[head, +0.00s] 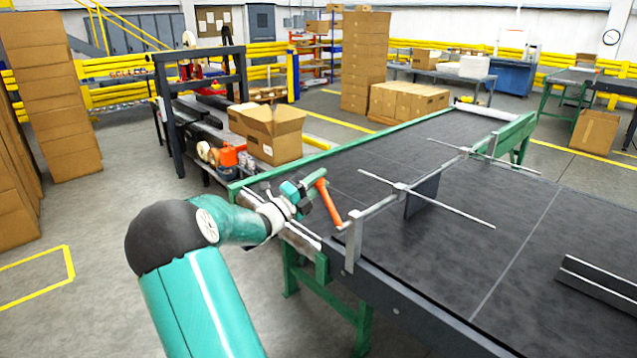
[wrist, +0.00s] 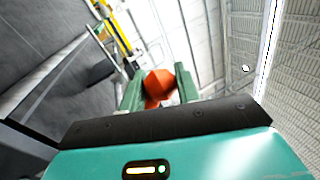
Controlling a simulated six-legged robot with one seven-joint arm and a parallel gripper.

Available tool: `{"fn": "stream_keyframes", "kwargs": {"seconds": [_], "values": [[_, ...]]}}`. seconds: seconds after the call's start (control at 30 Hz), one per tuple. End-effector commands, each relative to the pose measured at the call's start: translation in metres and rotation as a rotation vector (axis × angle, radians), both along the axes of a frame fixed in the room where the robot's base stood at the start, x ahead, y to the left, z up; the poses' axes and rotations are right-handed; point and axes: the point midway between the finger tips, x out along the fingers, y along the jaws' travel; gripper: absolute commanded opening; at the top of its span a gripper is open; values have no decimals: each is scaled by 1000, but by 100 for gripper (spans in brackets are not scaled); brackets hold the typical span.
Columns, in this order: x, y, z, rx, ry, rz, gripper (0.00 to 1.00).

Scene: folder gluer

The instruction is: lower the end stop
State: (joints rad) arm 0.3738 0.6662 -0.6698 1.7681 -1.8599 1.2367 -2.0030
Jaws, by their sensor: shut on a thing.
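An orange lever (head: 330,205) stands at the near left end of a grey crossbar (head: 378,207) over the conveyor belt. It slants, its top end up and left, its lower end by the crossbar's post. My gripper (head: 312,188) is shut on the lever's upper end. In the wrist view the lever's rounded orange end (wrist: 159,83) sits between my two green fingers. A dark upright plate (head: 422,196) hangs under the crossbar, close to the belt; it looks like the end stop. I cannot tell whether its lower edge touches the belt.
Thin rods (head: 440,205) stick out from the crossbar above the dark belt (head: 470,255). A dark angled rail (head: 598,288) lies at the right. An open carton (head: 275,135) and tools stand on a bench behind my arm. The near belt is clear.

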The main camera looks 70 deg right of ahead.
Motion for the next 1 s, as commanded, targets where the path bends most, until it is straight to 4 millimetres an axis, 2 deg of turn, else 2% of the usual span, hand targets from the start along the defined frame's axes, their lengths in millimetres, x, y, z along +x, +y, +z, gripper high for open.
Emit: {"fn": "stream_keyframes", "kwargs": {"seconds": [0.07,0.1,0.2,0.47,0.63,0.77,1.0], "values": [[-2,1,-5,11,5,-5,0],[-2,1,-5,11,5,-5,34],[-2,1,-5,9,5,-4,54],[-1,0,-3,5,1,-2,54],[5,9,-6,6,1,2,54],[14,27,-12,5,3,2,54],[37,72,-30,7,4,3,54]]}}
